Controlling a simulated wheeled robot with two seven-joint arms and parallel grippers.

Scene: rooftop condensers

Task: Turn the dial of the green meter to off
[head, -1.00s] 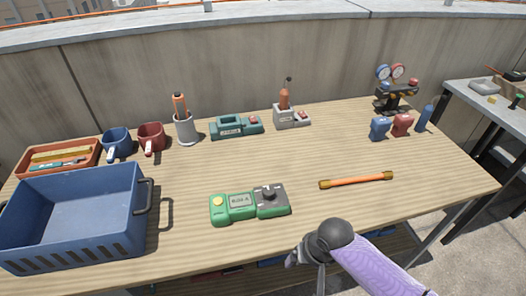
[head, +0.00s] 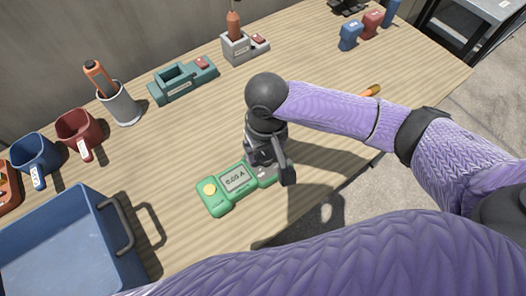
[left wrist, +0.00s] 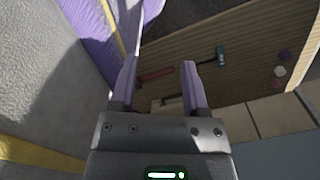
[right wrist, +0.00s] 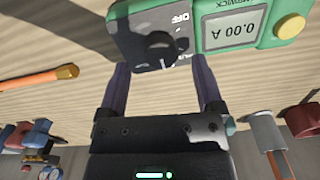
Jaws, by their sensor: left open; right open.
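The green meter (head: 236,180) lies on the table, its display reading 0.00 A. My right gripper (head: 268,166) is over its dark dial end and hides the dial in the head view. In the right wrist view the black dial (right wrist: 160,47) sits on the grey face of the meter (right wrist: 203,24), with the word OFF printed beside it. The open fingers of my right gripper (right wrist: 162,75) point toward the dial, one to each side; contact cannot be told. My left gripper (left wrist: 159,78) is open and empty, away from the meter.
A blue crate (head: 62,245) stands left of the meter. Mugs (head: 78,130), a grey tool cup (head: 120,108) and a teal device (head: 182,84) stand behind. An orange rod (right wrist: 38,78) lies nearby. The left wrist view shows a wooden surface (left wrist: 250,90) with several small items.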

